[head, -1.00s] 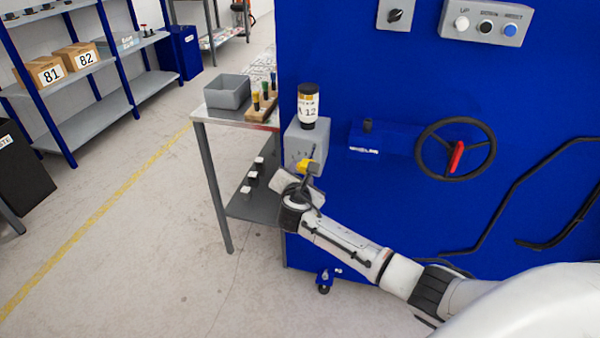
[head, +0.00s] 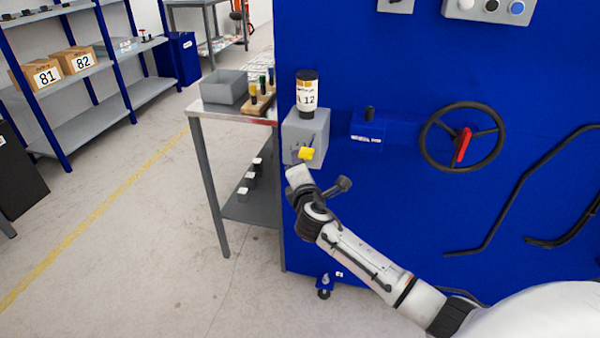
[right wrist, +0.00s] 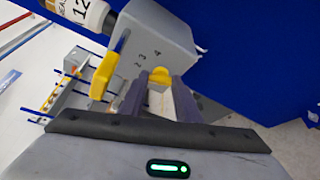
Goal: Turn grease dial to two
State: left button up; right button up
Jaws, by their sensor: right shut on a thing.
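A yellow part (head: 306,153) shows at the box's lower front. In the right wrist view, the box face (right wrist: 160,38) carries numbers, with 2, 3 and 4 legible. A yellow handle (right wrist: 103,75) stands out at the left, and a yellow knob part (right wrist: 159,77) sits between the dark fingers. My right gripper (right wrist: 158,92) is shut on that knob part; the fingers hide some of it. The dial's setting is unclear. My left gripper is out of view.
A black handwheel with a red handle (head: 463,145) and bent black rails (head: 500,215) are on the machine to the right. A steel table (head: 212,110) with a grey bin (head: 224,86) and a wooden block of coloured items (head: 258,103) stands at left.

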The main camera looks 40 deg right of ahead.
jog(key=shift+f+b, duration=0.1)
jog(key=shift+b, duration=0.2)
jog(key=shift+m, duration=0.3)
jog(key=o, duration=1)
jog(key=shift+o, duration=0.2)
jog(key=v, duration=1)
jog(key=shift+s+p, duration=0.2)
jog(key=shift+p, duration=0.15)
